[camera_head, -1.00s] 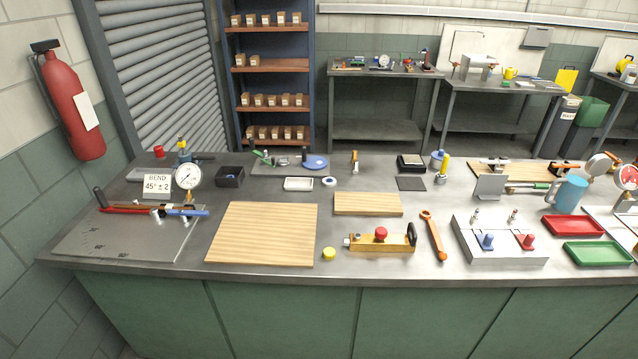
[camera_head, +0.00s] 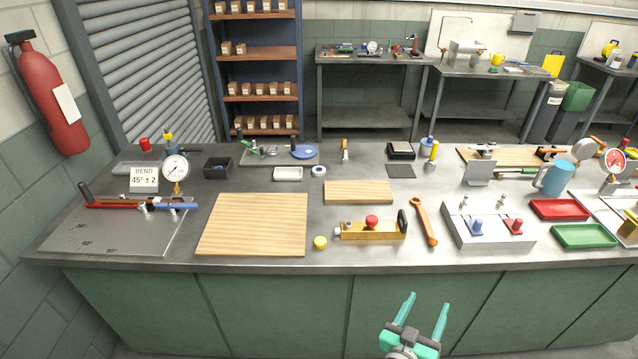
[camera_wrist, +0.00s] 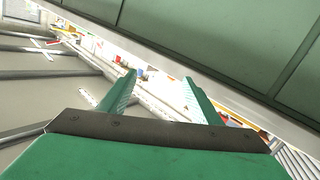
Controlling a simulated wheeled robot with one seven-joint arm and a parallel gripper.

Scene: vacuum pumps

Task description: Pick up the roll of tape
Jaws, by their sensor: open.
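A small white ring with a blue centre (camera_head: 319,171), which looks like the roll of tape, lies flat on the grey workbench (camera_head: 350,262). My gripper (camera_head: 427,301) is in front of the bench at the bottom of the head view, well apart from the ring. Its two teal fingers are spread and empty. The wrist view also shows the open fingers (camera_wrist: 159,77), with green cabinet fronts behind; I cannot make out the ring there.
A yellow disc (camera_head: 320,243), a brass-coloured plane with a red knob (camera_head: 371,228) and an orange wrench (camera_head: 425,221) lie near the front edge. A large wooden board (camera_head: 252,224) is at left.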

